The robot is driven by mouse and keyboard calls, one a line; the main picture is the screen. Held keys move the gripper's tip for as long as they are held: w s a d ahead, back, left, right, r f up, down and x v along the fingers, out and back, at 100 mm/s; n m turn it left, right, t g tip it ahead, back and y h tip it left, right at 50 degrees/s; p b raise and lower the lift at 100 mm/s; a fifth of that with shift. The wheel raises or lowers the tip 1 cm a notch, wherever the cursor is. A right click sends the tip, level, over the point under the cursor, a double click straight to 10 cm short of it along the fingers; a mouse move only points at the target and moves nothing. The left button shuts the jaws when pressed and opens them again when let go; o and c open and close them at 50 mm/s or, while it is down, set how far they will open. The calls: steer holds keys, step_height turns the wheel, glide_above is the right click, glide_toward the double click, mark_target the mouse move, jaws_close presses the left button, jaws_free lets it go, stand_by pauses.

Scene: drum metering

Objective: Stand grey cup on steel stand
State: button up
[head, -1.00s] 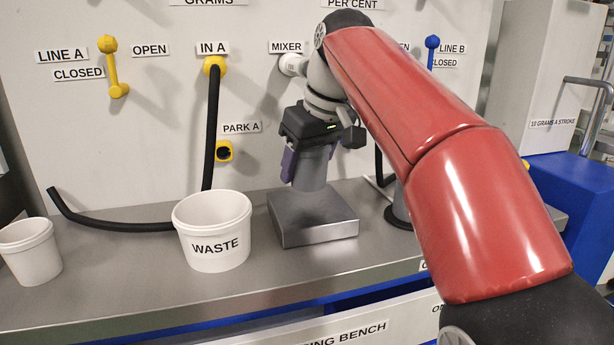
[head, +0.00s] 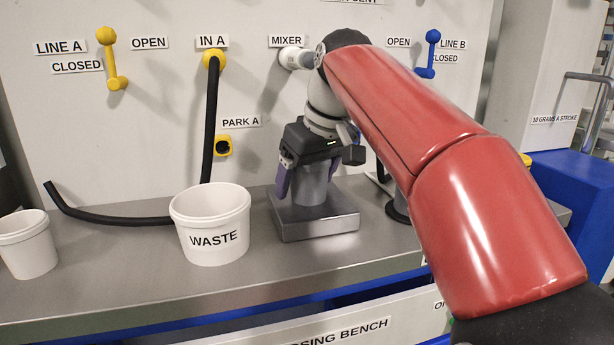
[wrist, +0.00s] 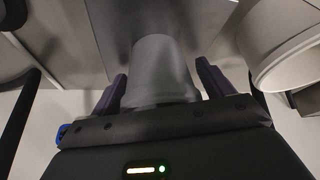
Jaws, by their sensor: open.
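The grey cup (head: 311,184) stands upright on the steel stand (head: 330,223), a low square block on the bench. My gripper (head: 308,182) is around the cup from above, one finger on each side. In the wrist view the cup (wrist: 158,68) is between the two purple fingers of my gripper (wrist: 161,82), with gaps beside it, so the jaws are open. The stand's top plate (wrist: 115,25) shows beyond the cup. The cup's upper part is hidden by my gripper in the head view.
A white WASTE bucket (head: 211,228) stands just left of the stand. Another white bucket (head: 27,246) is at the far left. A black hose (head: 209,130) hangs from IN A and runs along the bench. The bench front (head: 150,290) is clear.

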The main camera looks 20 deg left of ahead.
steer(key=shift+r, duration=0.25)
steer(key=p+v, duration=0.4)
steer(key=v, duration=0.7)
steer(key=shift+d+r+p, duration=0.15)
steer(key=shift+r+p, duration=0.2)
steer(key=shift+s+d, duration=0.1)
steer(key=shift+s, duration=0.05)
steer(key=s+d+f+m+t, duration=0.15)
steer(key=d+f+m, duration=0.25)
steer(key=d, duration=0.6)
steer(key=s+d+f+m+h, duration=0.1)
steer(key=s+d+f+m, duration=0.1)
steer(key=s+d+f, duration=0.3)
steer(key=s+d+f+m+t+h, duration=0.1)
steer(key=s+d+f, duration=0.4)
steer(key=f, duration=0.6)
steer(key=s+d+f+m+h, duration=0.1)
steer(key=s+d+f+m, duration=0.2)
steer(key=s+d+f, duration=0.3)
steer(key=shift+s+f+m+h, duration=0.2)
steer(key=shift+f+m+h, duration=0.15)
steer(key=shift+f, duration=0.65)
